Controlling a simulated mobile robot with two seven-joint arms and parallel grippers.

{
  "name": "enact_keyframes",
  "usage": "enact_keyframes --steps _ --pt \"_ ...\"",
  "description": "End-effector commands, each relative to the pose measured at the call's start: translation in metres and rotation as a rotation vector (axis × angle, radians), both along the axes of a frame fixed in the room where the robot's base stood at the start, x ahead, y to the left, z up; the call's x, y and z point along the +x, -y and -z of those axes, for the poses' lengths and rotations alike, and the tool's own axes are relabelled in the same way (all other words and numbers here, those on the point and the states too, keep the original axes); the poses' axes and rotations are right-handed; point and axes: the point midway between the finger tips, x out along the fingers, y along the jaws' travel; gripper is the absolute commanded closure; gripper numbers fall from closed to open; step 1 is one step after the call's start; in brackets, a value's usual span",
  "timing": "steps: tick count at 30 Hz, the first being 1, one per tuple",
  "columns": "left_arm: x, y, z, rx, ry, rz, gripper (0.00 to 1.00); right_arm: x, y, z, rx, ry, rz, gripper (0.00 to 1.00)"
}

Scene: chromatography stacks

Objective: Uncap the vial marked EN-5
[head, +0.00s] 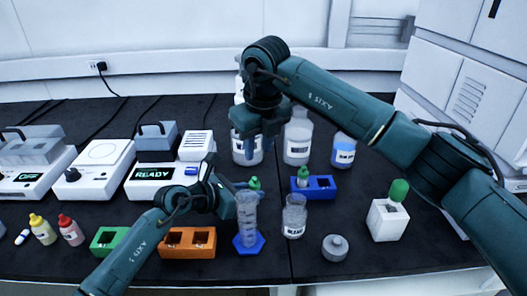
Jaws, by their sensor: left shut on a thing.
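My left gripper (240,185) is low over the middle of the bench, behind the graduated cylinder. It is shut on a small green-capped vial (255,184), mostly hidden by the gripper and the cylinder; no label on it can be read. My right gripper (262,140) points down above and behind it, apart from the cap; its finger gap is not clear. Another green-capped vial (303,172) stands in the blue rack (321,187). I cannot read EN-5 on any vial.
A graduated cylinder (247,215) on a blue base stands just in front of the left gripper. Nearby are a glass jar (294,217), a grey weight-like disc (335,247), an orange rack (176,242) and a white block (388,221) with a green top. Bottles (297,143) stand behind.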

Motion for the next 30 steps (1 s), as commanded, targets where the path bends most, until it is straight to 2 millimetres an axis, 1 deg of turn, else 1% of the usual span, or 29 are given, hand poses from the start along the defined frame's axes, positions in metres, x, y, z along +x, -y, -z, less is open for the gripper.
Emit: enact_keyframes --steps 1,6,9,14,17,20,24,30 --pt "0.000 0.000 0.000 0.001 -0.001 0.000 1.00 -0.005 0.004 -0.002 0.020 0.028 0.027 0.70" --pt "0.000 0.000 0.000 0.001 -0.001 0.000 1.00 -0.022 0.009 -0.010 0.083 0.099 0.110 0.70" --pt "0.000 0.000 0.000 0.001 -0.001 0.000 1.00 -0.030 0.010 -0.013 0.110 0.124 0.139 0.70" --pt "0.000 0.000 0.000 0.001 -0.001 0.000 1.00 -0.033 0.011 -0.011 0.128 0.137 0.161 0.70" --pt "0.000 0.000 0.000 0.001 -0.001 0.000 1.00 -0.031 0.009 -0.002 0.130 0.134 0.164 0.70" --pt "0.000 0.000 0.000 0.000 0.000 0.000 1.00 -0.025 0.007 0.013 0.129 0.135 0.164 0.70" --pt "0.000 0.000 0.000 0.000 0.000 0.000 1.00 -0.016 0.002 0.039 0.128 0.133 0.163 0.70" --pt "0.000 0.000 0.000 0.001 -0.001 0.000 1.00 -0.003 -0.003 0.072 0.127 0.135 0.162 0.70"
